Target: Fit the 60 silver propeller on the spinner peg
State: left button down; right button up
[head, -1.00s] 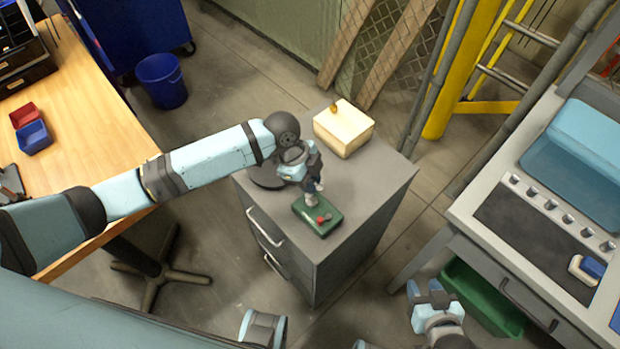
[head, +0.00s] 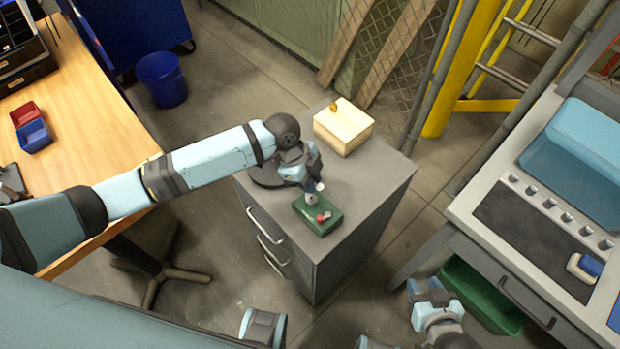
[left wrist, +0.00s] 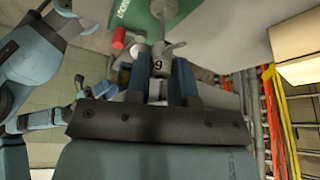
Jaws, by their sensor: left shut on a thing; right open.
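My left gripper (head: 315,176) is just above the green base (head: 331,226) on the grey cabinet. In the left wrist view its two fingers (left wrist: 158,72) are shut on a small silver propeller (left wrist: 158,62) with a dark marking, partly readable as a 6 or 9. The propeller shows as a pale spot (head: 319,186) in the head view. A grey spinner (head: 311,198) stands on the base; its silver shaft (left wrist: 168,10) also shows in the left wrist view, close to the propeller. I cannot tell whether they touch. My right gripper (head: 430,290) is open and empty, low at the right.
A red part (head: 323,216) sits on the green base. A cream box (head: 344,130) with an orange knob stands behind on the cabinet (head: 365,200). A dark disc (head: 264,177) lies beside my left wrist. A workbench (head: 480,240) stands at the right.

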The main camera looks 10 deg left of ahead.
pick_arm(q)
jog(key=shift+f, duration=0.3)
jog(key=shift+f, duration=0.25)
jog(key=shift+f, duration=0.2)
jog(key=shift+f, duration=0.4)
jog(key=shift+f+b, duration=0.35)
jog(key=shift+f, duration=0.1)
dwell(0.3)
jog(key=shift+f, duration=0.35)
jog(key=shift+f, duration=0.4)
dwell(0.4)
